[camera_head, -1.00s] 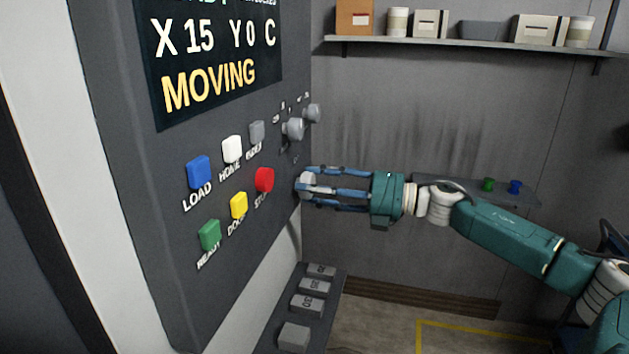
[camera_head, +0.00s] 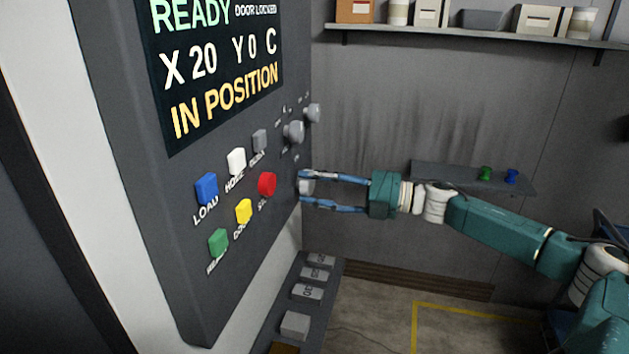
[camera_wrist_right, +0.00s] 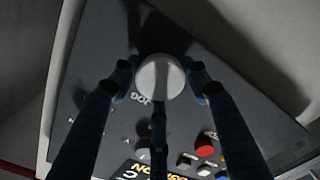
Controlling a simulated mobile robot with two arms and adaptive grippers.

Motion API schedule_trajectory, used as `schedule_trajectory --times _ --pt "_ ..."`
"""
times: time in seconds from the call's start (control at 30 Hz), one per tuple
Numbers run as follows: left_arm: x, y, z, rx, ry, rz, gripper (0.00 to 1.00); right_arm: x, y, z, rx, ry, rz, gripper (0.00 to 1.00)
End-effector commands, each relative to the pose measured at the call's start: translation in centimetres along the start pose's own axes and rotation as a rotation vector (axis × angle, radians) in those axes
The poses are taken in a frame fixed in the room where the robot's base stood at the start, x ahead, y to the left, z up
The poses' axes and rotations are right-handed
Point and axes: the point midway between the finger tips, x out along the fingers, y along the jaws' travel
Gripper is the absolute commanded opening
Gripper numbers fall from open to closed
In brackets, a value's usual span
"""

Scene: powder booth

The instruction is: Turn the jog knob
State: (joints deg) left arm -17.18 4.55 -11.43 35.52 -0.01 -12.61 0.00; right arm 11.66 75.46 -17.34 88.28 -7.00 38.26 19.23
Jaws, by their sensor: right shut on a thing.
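The jog knob (camera_head: 306,186) is a pale grey round knob low on the right side of the dark control panel (camera_head: 185,235). My right gripper (camera_head: 304,188) reaches it from the right and is shut on it, its blue fingers around the knob. In the right wrist view the knob (camera_wrist_right: 160,76) sits between the fingers, with the word JOG beside it on the panel. The screen (camera_head: 215,70) reads READY, DOOR LOCKED, X 20, Y 0, C and IN POSITION. My left gripper is not in view.
Blue, white, grey, green, yellow and red buttons lie left of the knob, the red button (camera_head: 267,184) nearest. Two grey knobs (camera_head: 294,132) stand above. Grey blocks (camera_head: 296,325) sit on a ledge below. A wall shelf (camera_head: 470,36) holds boxes and cups.

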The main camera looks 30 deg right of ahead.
Motion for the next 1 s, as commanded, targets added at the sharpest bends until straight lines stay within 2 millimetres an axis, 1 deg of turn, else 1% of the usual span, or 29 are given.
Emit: schedule_trajectory --times 0.03,0.43,0.47,0.5,0.53,0.83,1.0 --pt "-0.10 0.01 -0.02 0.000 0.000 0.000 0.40 -0.09 0.66 0.20 0.002 -0.008 0.011 0.20" --pt "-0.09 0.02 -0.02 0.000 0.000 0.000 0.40 -0.08 0.52 0.23 0.007 -0.008 0.010 0.20" --pt "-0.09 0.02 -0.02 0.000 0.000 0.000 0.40 -0.08 0.52 0.23 0.007 -0.008 0.010 0.52" --pt "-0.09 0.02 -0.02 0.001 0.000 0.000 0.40 -0.07 0.49 0.23 0.007 -0.008 0.009 0.60" --pt "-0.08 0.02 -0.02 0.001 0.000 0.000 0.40 -0.07 0.46 0.21 0.007 -0.007 0.009 0.65" --pt "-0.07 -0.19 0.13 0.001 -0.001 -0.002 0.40 -0.07 0.09 0.10 0.008 -0.003 0.002 0.65" --pt "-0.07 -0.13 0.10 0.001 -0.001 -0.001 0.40 -0.84 -0.11 0.21 0.011 -0.005 -0.001 0.65"
